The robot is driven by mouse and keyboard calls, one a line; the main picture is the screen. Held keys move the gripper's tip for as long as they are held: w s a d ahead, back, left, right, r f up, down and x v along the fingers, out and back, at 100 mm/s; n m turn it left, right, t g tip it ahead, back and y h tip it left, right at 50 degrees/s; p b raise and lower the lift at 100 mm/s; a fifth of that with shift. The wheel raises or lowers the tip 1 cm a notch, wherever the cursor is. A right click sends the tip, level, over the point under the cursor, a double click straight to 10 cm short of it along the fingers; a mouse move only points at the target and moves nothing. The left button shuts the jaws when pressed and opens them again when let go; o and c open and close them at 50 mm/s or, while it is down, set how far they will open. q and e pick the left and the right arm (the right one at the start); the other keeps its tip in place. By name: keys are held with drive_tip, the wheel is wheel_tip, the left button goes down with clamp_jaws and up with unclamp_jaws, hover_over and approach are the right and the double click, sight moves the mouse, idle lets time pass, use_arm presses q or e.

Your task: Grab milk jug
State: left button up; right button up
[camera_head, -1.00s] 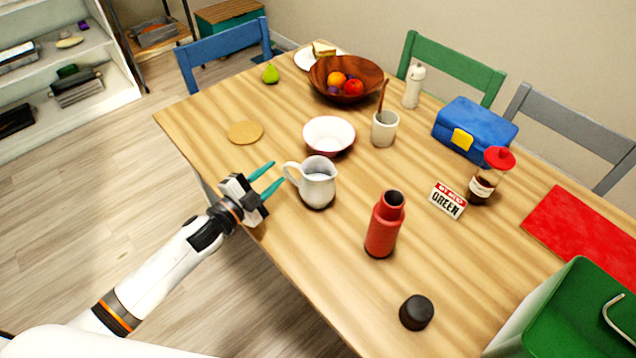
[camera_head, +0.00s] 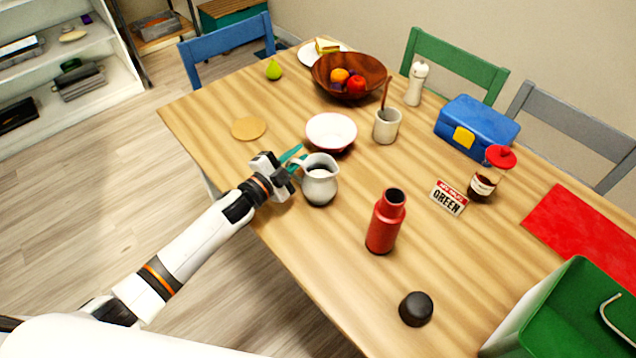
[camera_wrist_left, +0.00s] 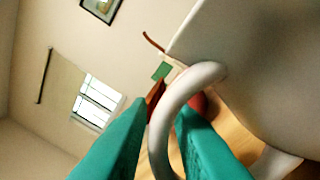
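The milk jug (camera_head: 320,184) is a white-grey pitcher standing upright near the table's left front edge, with its handle on the left. My left gripper (camera_head: 298,156) is at the handle side of the jug. In the left wrist view, the curved handle (camera_wrist_left: 200,73) passes between the two teal fingers of my left gripper (camera_wrist_left: 163,104). The fingers are apart, and I see no clear grip on the handle. The jug's body (camera_wrist_left: 265,65) fills the right of that view. My right gripper is not in view.
A white and red bowl (camera_head: 331,130) stands just behind the jug. A red bottle (camera_head: 385,222) stands to its right, with a black cap (camera_head: 416,309) in front. A cork coaster (camera_head: 249,128) lies to the left. The wooden table (camera_head: 300,240) is bare in front of the jug.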

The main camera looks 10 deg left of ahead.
use_arm(q)
clamp_jaws()
drive_tip(key=shift+r, duration=0.15)
